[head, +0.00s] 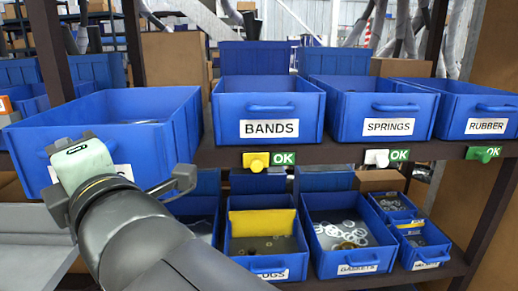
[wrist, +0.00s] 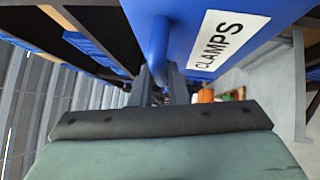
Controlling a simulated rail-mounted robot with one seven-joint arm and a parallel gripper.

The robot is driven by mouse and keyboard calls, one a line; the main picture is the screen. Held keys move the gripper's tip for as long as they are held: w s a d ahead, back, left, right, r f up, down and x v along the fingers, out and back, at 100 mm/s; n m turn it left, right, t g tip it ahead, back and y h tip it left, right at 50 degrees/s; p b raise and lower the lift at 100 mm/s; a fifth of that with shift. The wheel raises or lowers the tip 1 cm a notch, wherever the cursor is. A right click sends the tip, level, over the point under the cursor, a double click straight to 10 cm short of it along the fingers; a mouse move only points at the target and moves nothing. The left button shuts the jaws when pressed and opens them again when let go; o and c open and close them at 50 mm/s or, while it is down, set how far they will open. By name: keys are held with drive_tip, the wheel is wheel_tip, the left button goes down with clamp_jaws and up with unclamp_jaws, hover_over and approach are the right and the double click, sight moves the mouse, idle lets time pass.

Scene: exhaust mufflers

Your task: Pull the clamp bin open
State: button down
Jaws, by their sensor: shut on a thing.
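The clamp bin is the large blue bin (head: 150,107) at the left of the upper shelf in the head view. It sticks out farther forward than the bins beside it. Its white CLAMPS label (wrist: 229,43) is readable in the wrist view, and my arm mostly covers it in the head view. My gripper (wrist: 162,82) is at the bin's front, its two dark fingers shut on the blue handle (wrist: 158,45). In the head view, my gripper's pale green body shows before the bin's front, and its fingertips are hidden.
Blue bins for BANDS (head: 268,108), SPRINGS (head: 383,108) and RUBBER (head: 480,109) stand to the right on the same shelf. Smaller bins with rings and a yellow divider (head: 262,222) sit below. A dark shelf post (head: 50,50) rises behind the clamp bin.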

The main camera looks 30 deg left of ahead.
drive_tip(key=shift+s+d, duration=0.1)
idle(0.3)
drive_tip(key=c, duration=1.4)
unclamp_jaws()
drive_tip(key=shift+d, duration=0.1)
drive_tip(key=p+v, duration=0.1)
drive_tip(key=v, duration=1.6)
drive_tip(key=shift+p, duration=0.3)
drive_tip(key=shift+d, duration=0.1)
